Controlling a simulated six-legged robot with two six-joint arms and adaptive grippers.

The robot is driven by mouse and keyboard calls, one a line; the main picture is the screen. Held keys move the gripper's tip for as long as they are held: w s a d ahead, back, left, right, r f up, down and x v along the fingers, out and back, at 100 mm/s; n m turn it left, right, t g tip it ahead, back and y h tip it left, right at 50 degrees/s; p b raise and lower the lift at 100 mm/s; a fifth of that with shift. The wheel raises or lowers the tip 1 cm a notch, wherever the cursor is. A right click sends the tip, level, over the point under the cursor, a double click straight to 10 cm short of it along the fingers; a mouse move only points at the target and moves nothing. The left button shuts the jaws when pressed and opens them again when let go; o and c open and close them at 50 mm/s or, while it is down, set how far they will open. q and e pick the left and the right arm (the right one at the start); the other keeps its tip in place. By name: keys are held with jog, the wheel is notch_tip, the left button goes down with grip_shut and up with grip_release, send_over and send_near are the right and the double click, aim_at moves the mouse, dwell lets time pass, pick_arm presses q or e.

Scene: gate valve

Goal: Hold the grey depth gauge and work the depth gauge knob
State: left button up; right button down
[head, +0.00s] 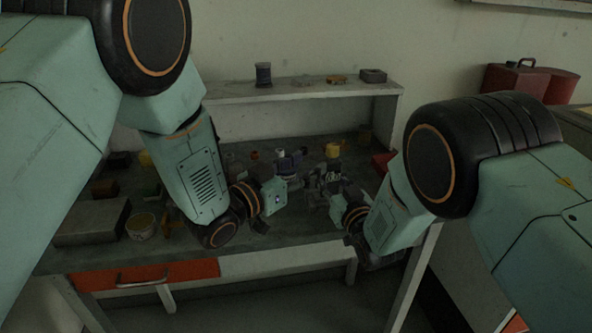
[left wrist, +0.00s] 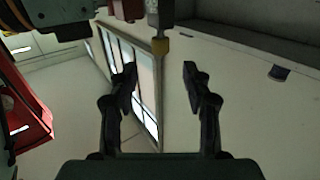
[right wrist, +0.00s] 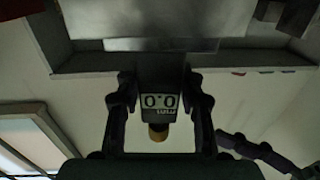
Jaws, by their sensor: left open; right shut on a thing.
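The yellowish depth gauge knob (right wrist: 158,132) sticks out below the display. In the left wrist view the knob (left wrist: 160,45) shows on a dark shaft at the top middle. My left gripper (left wrist: 160,72) is open and empty, and the knob lies in line with the gap between its fingers, apart from them. In the head view both grippers are close together over the bench, and the gauge is too small to make out.
The workbench (head: 290,252) is cluttered at the back and left. A shelf (head: 300,90) with small items runs behind. A red container (head: 515,80) stands at the right.

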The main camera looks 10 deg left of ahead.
aim_at(329, 149)
pick_arm(q)
jog(key=shift+v, duration=1.2)
jog(key=x, duration=1.2)
jog(key=shift+r, duration=0.3)
grip_shut()
